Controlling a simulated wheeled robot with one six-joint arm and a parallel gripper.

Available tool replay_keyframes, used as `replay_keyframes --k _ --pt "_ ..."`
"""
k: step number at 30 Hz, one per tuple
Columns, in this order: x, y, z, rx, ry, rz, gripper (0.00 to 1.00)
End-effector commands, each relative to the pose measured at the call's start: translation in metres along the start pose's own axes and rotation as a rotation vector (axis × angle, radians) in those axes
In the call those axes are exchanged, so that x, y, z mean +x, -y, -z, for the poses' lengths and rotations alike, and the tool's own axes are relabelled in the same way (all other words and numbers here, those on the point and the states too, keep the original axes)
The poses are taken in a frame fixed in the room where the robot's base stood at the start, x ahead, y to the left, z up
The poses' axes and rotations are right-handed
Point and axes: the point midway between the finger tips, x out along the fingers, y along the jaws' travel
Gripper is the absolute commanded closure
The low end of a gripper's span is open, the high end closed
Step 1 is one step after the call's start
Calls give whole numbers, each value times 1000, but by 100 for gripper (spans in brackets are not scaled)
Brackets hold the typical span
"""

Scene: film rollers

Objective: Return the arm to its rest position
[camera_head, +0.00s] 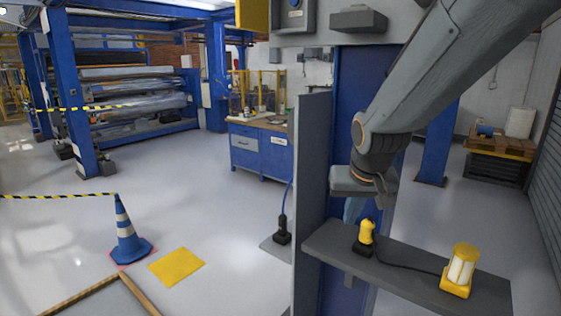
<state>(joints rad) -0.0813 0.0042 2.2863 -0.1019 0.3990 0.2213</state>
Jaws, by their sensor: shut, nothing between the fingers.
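My arm (440,75) reaches in from the upper right and bends down at the wrist. My gripper (356,208) hangs below the wrist, pointing down over the left part of a grey shelf (415,279). Its fingers are small and partly lost against the blue panel behind; they look shut and empty. A yellow plug-like piece (366,231) stands on the shelf just below and right of the fingers, apparently apart from them. A dark cable runs from it to a yellow lamp (460,270) with a pale front at the shelf's right end.
A blue upright panel (347,100) and a grey plate (311,200) stand close behind and left of my gripper. A blue cone (125,235) holds striped tape at left. A blue workbench (258,150) stands further back. Open floor lies between.

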Motion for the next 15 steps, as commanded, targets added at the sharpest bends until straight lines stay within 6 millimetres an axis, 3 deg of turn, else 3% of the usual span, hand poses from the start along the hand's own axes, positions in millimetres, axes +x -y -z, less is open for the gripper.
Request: replay_keyframes --k 1,3,10,11,15 --pt "9 -9 -29 -7 43 -5 100" --pt "18 -18 -62 -20 90 -7 100" --pt "33 -38 -156 -50 219 -4 100" --pt "34 -41 -168 -53 234 -3 100" --pt "62 -40 -175 -57 257 -3 100"
